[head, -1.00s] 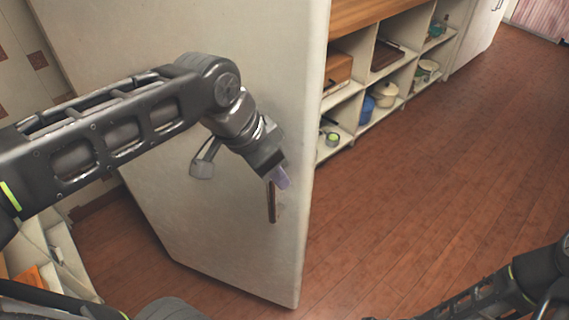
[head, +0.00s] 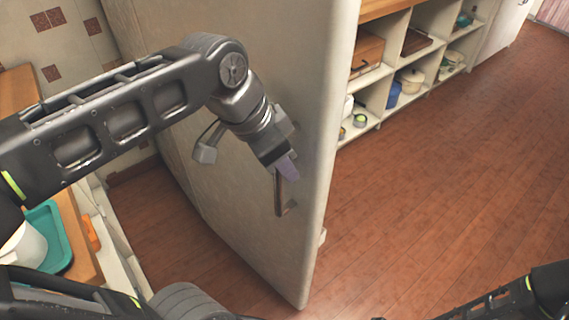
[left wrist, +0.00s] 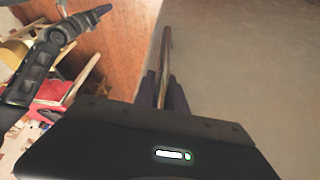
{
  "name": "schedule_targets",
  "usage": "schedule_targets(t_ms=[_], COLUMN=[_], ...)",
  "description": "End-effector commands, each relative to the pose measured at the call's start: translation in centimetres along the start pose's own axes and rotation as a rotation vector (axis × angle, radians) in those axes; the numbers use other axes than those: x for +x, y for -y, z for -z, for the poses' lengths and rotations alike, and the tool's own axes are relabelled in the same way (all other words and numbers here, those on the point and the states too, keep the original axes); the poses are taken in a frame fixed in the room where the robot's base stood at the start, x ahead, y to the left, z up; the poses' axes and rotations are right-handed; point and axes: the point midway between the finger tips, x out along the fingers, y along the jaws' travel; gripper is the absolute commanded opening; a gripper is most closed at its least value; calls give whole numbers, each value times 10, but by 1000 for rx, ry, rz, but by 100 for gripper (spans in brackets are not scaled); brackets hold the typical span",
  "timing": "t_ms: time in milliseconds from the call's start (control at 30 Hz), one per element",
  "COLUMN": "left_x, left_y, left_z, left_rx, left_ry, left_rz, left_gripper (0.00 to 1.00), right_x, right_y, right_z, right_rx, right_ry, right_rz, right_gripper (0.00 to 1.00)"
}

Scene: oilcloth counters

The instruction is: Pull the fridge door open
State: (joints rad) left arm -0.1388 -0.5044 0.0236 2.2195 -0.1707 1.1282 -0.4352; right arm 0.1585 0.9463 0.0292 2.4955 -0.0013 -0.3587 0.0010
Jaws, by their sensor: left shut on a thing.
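The fridge door (head: 230,125) is a large cream panel standing swung out into the room, its free edge toward the right in the head view. Its bar handle (head: 281,200) sits low on the door near that edge. My left gripper (head: 288,172) is shut on the handle. In the left wrist view the handle (left wrist: 167,55) runs up from between the two fingers (left wrist: 161,90), beside the pale door face (left wrist: 240,70). The fingers hide part of the handle.
An open shelf unit (head: 378,97) with pots and boxes stands behind the door on the right. Wooden floor (head: 430,180) is clear right of the door. A teal tray (head: 47,236) rests on a counter at the lower left.

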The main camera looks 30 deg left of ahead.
Motion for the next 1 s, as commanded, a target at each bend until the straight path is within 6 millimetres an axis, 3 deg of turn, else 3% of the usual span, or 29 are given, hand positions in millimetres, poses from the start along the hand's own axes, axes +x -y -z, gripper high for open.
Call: schedule_targets(t_ms=[300,333,400,767,1000], left_x=[0,0,0,-1,-24], left_y=[-3,-3,-2,-1,0], left_z=[1,1,0,0,1], left_rx=[0,0,0,0,0], left_ry=[0,0,0,0,-3], left_rz=[-7,-7,-6,-3,0], left_gripper=[0,19,24,25,25], right_x=[0,0,0,0,-1], right_y=[0,0,0,0,0], right_z=[0,0,0,0,0], right_rx=[0,0,0,0,0], right_ry=[0,0,0,0,0], right_rz=[0,0,0,0,0], right_gripper=[36,36,36,36,36])
